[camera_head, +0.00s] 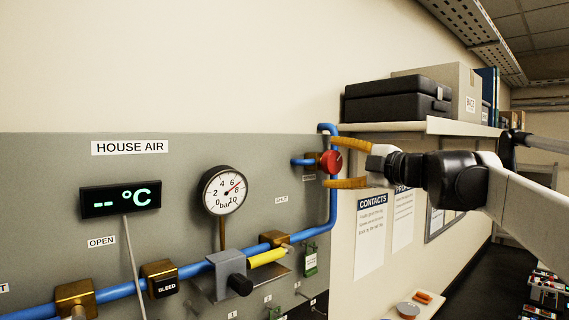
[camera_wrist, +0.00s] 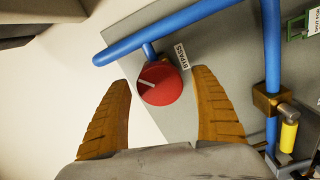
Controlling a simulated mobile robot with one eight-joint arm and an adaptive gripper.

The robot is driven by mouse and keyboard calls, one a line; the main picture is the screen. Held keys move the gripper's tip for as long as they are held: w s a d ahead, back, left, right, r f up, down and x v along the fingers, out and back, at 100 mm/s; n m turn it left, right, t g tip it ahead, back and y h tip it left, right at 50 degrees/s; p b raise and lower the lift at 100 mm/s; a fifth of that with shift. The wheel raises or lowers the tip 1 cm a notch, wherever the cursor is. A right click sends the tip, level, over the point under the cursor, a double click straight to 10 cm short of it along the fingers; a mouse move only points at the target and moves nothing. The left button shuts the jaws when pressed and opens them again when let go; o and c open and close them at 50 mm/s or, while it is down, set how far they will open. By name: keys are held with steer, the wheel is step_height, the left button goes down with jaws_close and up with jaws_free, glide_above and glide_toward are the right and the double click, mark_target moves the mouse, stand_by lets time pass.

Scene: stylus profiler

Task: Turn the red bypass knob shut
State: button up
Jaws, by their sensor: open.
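The red bypass knob (camera_head: 331,162) sits on a brass valve body on the blue pipe, near the right edge of the grey panel. In the wrist view the knob (camera_wrist: 161,84) shows face-on with a pale pointer line, beside a label reading BYPASS (camera_wrist: 182,56). My gripper (camera_head: 342,163) is open, with its orange-brown fingers above and below the knob in the head view. In the wrist view the fingers (camera_wrist: 160,105) lie left and right of the knob, with gaps on both sides. I cannot tell how far the fingertips reach past the knob's face.
Blue pipe (camera_head: 333,205) runs close by the knob. A shelf (camera_head: 440,126) with a black case (camera_head: 397,102) juts out above my gripper. A yellow-handled valve (camera_head: 267,257), a gauge (camera_head: 224,190) and a green tag (camera_head: 310,262) are to the lower left.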

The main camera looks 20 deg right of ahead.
steer(key=v, duration=1.1)
steer(key=shift+s, duration=0.25)
